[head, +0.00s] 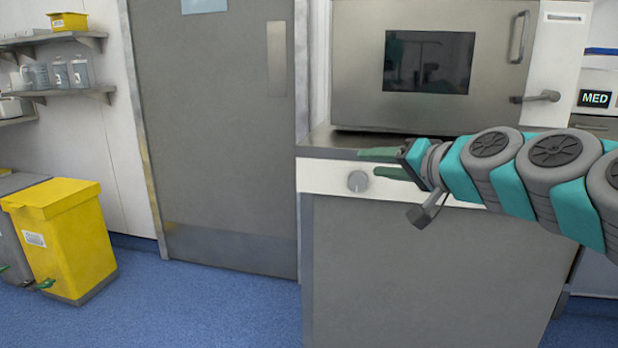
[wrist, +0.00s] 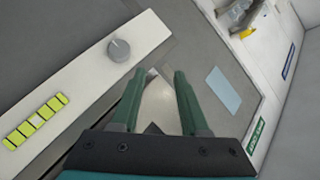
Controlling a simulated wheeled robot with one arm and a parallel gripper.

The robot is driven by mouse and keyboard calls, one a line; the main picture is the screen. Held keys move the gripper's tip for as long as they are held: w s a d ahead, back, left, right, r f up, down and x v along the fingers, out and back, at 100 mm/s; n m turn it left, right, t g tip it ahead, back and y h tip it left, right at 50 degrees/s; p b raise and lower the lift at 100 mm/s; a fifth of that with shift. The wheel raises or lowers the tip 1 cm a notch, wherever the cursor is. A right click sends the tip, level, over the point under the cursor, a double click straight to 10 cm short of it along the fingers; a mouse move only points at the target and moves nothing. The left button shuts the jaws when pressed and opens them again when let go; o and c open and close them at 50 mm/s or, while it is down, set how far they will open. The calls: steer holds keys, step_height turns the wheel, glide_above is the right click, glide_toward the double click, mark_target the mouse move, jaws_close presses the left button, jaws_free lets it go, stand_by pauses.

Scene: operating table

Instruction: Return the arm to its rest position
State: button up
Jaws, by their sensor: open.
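My arm reaches in from the right edge of the head view, in grey and teal segments. My gripper (head: 368,163) is at its left end, in front of the steel cabinet's white top panel. Its two green fingers point left, are apart and hold nothing.
A steel box with a dark window (head: 429,62) stands on the cabinet (head: 430,270), behind my arm. A grey door (head: 222,130) is left of it. A yellow bin (head: 65,235) stands at far left below shelves (head: 60,40). The blue floor (head: 200,305) between is clear.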

steer(key=s+a+f+n+g+h, duration=0.15)
steer(key=s+a+f+g, duration=0.25)
steer(key=s+f, duration=0.4)
steer(key=s+a+f+n+g+h, duration=0.1)
steer(key=s+a+f+n+g, duration=0.3)
steer(key=f, duration=0.7)
steer(key=s+d+f+g+h, duration=0.1)
steer(key=s+d+f+g, duration=0.1)
steer(key=s, duration=0.5)
steer(key=s+d+f+m+g+h, duration=0.1)
steer(key=s+d+f+g+h, duration=0.1)
steer(key=s+d+f, duration=0.3)
steer(key=s+d+f+g+h, duration=0.2)
steer(key=s+f, duration=0.5)
steer(key=s, duration=0.4)
steer(key=shift+s+d+m+g, duration=0.15)
steer(key=shift+d+m+g, duration=0.3)
steer(key=shift+d, duration=0.45)
